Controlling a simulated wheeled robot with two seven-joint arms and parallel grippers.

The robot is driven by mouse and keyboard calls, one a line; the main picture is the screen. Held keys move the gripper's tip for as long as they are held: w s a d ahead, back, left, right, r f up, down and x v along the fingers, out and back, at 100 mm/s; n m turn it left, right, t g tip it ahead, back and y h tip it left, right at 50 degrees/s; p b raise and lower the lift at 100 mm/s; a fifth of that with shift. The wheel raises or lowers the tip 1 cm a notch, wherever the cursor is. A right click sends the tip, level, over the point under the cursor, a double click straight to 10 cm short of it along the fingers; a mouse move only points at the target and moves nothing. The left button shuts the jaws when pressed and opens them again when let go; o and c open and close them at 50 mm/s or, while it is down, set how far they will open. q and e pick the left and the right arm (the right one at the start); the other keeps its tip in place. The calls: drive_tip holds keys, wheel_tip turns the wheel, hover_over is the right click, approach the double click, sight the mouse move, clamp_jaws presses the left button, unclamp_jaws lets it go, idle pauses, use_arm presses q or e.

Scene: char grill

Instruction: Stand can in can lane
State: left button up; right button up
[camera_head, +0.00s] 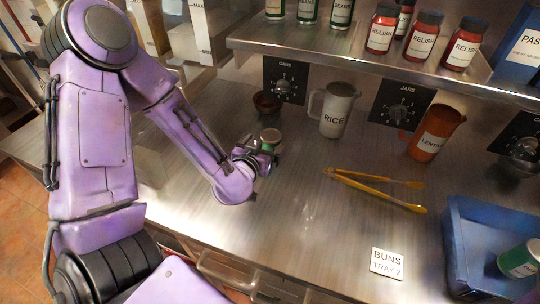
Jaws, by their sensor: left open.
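A green can with a pale metal top (270,136) stands upright on the steel counter, just beyond my left gripper (262,155). The gripper is open and low at the can; its dark fingers partly hide the can's lower side. I cannot tell whether they touch it. Several green-and-white cans, one of them here (308,10), stand in a row on the upper shelf above the "CANS" sign (285,80). Another green-and-white can (520,258) lies tilted in the blue tray (462,225) at lower right. My right gripper is not in view.
A small brown bowl (267,103) stands behind the can. A white RICE pitcher (333,110), an orange LENTILS pitcher (436,134) and yellow tongs (375,188) are to the right. Red relish jars (381,32) stand on the shelf (360,58).

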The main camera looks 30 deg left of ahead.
sight(273, 134)
use_arm(q)
drive_tip(key=p+x, duration=0.1)
drive_tip(key=x, duration=0.2)
drive_tip(key=p+x, duration=0.1)
drive_tip(key=x, duration=0.2)
drive_tip(key=shift+w+d+r, duration=0.2)
drive_tip(key=shift+a, duration=0.1)
drive_tip(key=shift+w+f, duration=0.1)
drive_tip(key=shift+w, duration=0.05)
drive_tip(key=c, duration=1.3)
drive_tip(key=shift+c, duration=0.3)
